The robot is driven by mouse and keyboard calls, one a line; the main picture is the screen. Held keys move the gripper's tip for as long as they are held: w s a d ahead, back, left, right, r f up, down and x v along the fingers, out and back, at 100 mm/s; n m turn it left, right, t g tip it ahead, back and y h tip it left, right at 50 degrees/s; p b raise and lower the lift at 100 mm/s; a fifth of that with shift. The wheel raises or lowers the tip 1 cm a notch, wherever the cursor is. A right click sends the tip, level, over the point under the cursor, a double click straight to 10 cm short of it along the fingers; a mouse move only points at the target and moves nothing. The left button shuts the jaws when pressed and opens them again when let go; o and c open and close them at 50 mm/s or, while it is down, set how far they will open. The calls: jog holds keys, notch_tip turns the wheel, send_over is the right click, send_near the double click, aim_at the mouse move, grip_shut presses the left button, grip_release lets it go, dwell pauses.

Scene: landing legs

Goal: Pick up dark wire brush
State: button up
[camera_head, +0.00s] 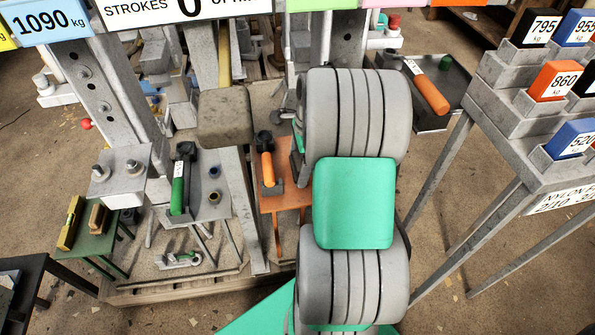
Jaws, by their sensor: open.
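I cannot clearly make out a dark wire brush. A small brown block-like piece with a darker side (98,218) stands on the small green table (98,246) at the lower left, and it may be a brush. Its bristles are too small to tell. A yellow and dark bar (70,223) stands just left of it. My grey and green arm fills the middle right of the view. My gripper does not show, and the arm hides part of the scene behind it.
A green-handled tool (178,183) lies on a grey stand, and an orange-handled tool (268,165) rests on an orange stand. A dark tray (443,75) holds another orange-handled tool. A stepped grey rack (500,85) with labelled blocks stands at the right. Metal columns crowd the middle.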

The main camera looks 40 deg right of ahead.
aim_at(298, 160)
jog(key=shift+f, duration=0.15)
jog(key=shift+c, duration=0.4)
jog(key=c, duration=1.3)
jog(key=shift+r, duration=0.45)
notch_tip(298, 160, up, 2)
jog(key=shift+r+p, duration=0.2)
jog(key=shift+p, duration=0.45)
jog(key=s+r, duration=0.1)
jog(key=s+a+r+p, duration=0.1)
jog(key=r, duration=0.1)
jog(key=s+r+p, duration=0.1)
jog(key=r, duration=0.1)
jog(key=shift+s+a+r, duration=0.1)
jog(key=shift+s+a, duration=0.15)
jog(key=shift+s, duration=0.05)
jog(key=s+a+r, duration=0.1)
jog(key=s, duration=0.2)
jog(key=s+a+r+p, duration=0.1)
jog(key=s+r, duration=0.1)
jog(key=s, duration=0.1)
jog(key=s+a+r+p, duration=0.1)
jog(key=s+a, duration=0.1)
jog(key=s, duration=0.1)
jog(key=shift+s+r, duration=0.25)
